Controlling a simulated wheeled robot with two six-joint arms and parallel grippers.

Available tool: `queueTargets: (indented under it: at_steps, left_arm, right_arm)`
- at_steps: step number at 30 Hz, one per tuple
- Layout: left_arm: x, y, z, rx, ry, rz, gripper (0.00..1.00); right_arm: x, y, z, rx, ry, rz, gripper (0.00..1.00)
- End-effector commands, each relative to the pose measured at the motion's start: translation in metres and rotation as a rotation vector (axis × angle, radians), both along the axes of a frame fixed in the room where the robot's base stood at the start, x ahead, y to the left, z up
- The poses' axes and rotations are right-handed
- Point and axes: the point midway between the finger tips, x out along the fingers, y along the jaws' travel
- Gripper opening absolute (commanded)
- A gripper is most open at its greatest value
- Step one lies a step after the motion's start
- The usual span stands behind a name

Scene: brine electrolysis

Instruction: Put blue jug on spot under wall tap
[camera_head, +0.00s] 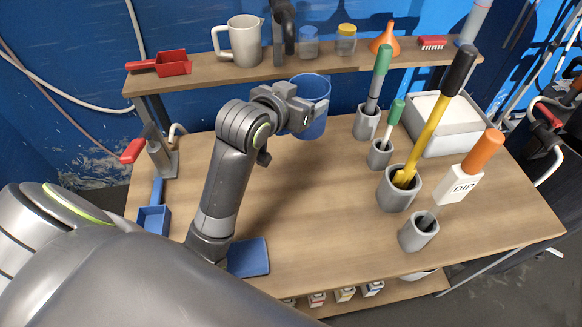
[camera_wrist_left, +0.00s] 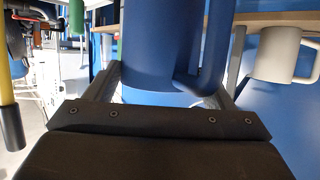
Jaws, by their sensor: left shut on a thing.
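The blue jug (camera_head: 313,104) is above the back of the wooden table, just in front of the shelf. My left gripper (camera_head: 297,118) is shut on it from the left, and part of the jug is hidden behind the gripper. In the left wrist view the jug (camera_wrist_left: 160,45) fills the space between the two fingers, upright relative to the wrist, with its handle low on the right. A dark upright fixture (camera_head: 284,28) at the shelf could be the wall tap; I cannot tell for sure. I cannot make out a marked spot under it. My right gripper is not in view.
The shelf (camera_head: 215,80) carries a grey mug (camera_head: 240,42), a red scoop (camera_head: 172,63) and jars. Grey holders with tools, one a yellow-shafted tool (camera_head: 432,128), stand right. A blue square (camera_head: 248,257) lies at the front. The table's middle (camera_head: 310,200) is clear.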

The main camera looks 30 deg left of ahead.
Motion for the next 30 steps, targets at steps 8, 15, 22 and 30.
queueTargets:
  at_steps: [8,15,22,30]
  left_arm:
    - [0.023,0.041,-0.056,0.007,0.002,-0.051,0.40]
    - [0.032,0.064,-0.073,0.001,-0.001,-0.064,0.40]
    - [0.032,0.068,-0.105,-0.006,0.005,-0.065,0.40]
    - [0.033,0.067,-0.138,-0.002,-0.001,-0.066,0.40]
  right_arm:
    - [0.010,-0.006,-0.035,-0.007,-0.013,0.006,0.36]
    - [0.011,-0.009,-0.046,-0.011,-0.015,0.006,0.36]
    - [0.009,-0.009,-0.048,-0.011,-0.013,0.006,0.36]
    - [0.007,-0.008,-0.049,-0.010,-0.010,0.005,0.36]
